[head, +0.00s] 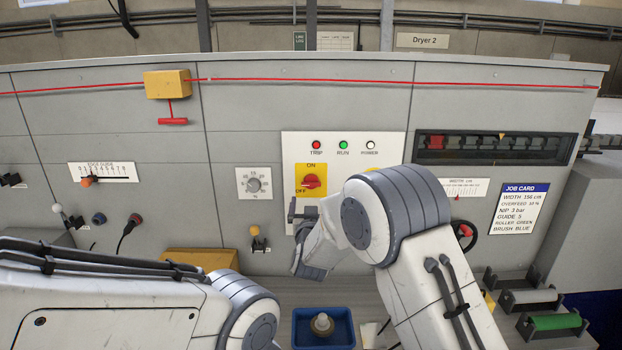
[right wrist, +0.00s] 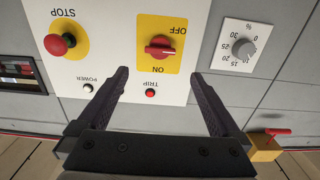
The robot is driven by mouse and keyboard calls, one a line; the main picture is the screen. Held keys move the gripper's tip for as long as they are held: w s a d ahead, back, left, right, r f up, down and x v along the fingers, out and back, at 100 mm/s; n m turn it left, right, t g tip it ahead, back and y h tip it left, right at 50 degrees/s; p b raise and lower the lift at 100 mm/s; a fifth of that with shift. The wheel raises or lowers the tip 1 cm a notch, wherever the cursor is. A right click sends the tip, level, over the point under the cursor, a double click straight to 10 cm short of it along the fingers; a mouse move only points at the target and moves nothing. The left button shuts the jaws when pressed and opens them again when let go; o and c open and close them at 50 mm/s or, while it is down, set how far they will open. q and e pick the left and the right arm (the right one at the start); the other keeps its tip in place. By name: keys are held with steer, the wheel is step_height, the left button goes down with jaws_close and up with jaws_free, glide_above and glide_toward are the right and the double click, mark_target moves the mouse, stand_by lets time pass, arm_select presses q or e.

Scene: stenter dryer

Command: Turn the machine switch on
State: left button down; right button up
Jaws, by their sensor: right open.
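The machine switch is a red rotary knob (head: 311,181) on a yellow plate marked ON at the top and OFF at the lower left. The wrist view shows the knob (right wrist: 160,47) upside down, its handle lying roughly level, its pale mark toward the OFF side. My right gripper (head: 302,212) is just in front of the panel, a little below the knob in the head view. In the wrist view the right gripper (right wrist: 158,75) is open and empty, fingers spread apart, the knob beyond the gap between the tips. My left arm shows at lower left; its gripper is out of view.
A red STOP button (right wrist: 60,44) on yellow sits beside the switch, hidden by my arm in the head view. TRIP (head: 317,145), RUN (head: 343,145) and POWER (head: 370,145) lamps are above. A percent dial (head: 253,184) is left. A blue tray (head: 323,338) stands below.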

mark_target(311, 184)
steer(key=w+p, duration=0.4)
steer(key=w, duration=0.4)
steer(key=shift+w+r+p, duration=0.15)
steer(key=shift+w+p, duration=0.15)
steer(key=shift+w, duration=0.75)
steer(key=c, duration=1.3)
steer(key=shift+f, duration=0.2)
